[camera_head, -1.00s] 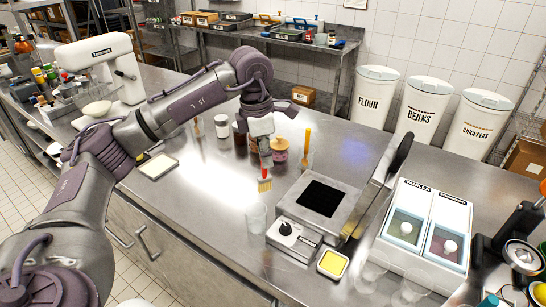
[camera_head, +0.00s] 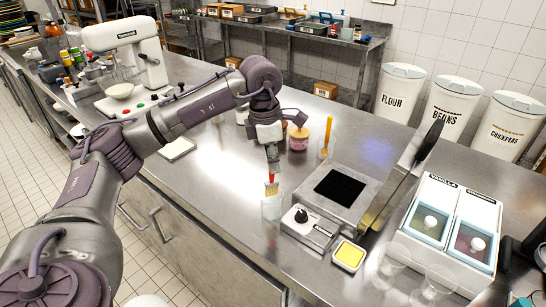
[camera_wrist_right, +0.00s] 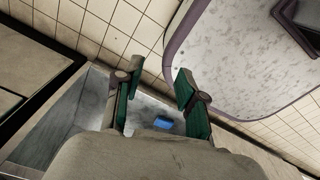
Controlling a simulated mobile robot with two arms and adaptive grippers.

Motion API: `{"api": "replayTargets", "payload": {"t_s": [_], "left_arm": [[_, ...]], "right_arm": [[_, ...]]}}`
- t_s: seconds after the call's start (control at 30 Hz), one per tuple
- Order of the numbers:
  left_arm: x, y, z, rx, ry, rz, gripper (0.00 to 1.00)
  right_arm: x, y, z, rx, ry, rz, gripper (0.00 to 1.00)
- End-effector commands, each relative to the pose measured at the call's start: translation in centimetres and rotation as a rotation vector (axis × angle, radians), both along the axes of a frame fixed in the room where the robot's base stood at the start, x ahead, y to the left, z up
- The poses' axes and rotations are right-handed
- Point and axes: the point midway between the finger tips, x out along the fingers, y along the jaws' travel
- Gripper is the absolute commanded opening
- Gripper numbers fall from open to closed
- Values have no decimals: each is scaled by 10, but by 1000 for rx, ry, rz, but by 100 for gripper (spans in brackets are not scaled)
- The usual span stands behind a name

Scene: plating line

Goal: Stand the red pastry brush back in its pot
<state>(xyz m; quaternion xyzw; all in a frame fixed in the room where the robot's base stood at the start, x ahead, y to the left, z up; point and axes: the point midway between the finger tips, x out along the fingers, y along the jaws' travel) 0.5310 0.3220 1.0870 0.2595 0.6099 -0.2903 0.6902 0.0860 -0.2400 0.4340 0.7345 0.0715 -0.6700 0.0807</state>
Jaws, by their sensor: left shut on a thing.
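The red pastry brush (camera_head: 271,188) hangs bristles down, its pale bristles and a bit of red showing. My left gripper (camera_head: 272,168) is shut on its upper part, and the jaws hide the rest of the handle. A clear, glass-like pot (camera_head: 271,209) stands on the steel counter right below. The bristle tips are at the pot's rim; I cannot tell whether they are inside it. My right gripper (camera_wrist_right: 153,88) shows in the right wrist view with its two fingers wide apart and nothing between them.
A griddle-like appliance (camera_head: 303,227) with a raised lid stands right of the pot. A yellow-filled dish (camera_head: 349,256) sits in front of it. A pink-lidded jar (camera_head: 299,139) and an upright orange-handled tool (camera_head: 327,137) are behind. The counter left of the pot is clear.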

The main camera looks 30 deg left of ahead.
Motion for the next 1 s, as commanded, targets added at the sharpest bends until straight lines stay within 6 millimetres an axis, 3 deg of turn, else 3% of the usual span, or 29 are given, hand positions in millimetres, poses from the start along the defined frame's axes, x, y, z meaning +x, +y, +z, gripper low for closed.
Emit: {"api": "replayTargets", "payload": {"t_s": [0.5, 0.9, 0.93, 1.0], "left_arm": [[0, 0, -52, -1, 1, 0, 0], [0, 0, -56, 0, 0, 0, 0], [0, 0, -56, 0, 0, 0, 22], [0, 0, -56, 0, 0, 0, 33]], "right_arm": [[-1, 4, -39, 5, 2, -3, 40], [-1, 11, -41, 13, 3, -1, 40], [-1, 11, -41, 13, 3, -1, 40], [-1, 10, -41, 12, 3, -1, 40]]}}
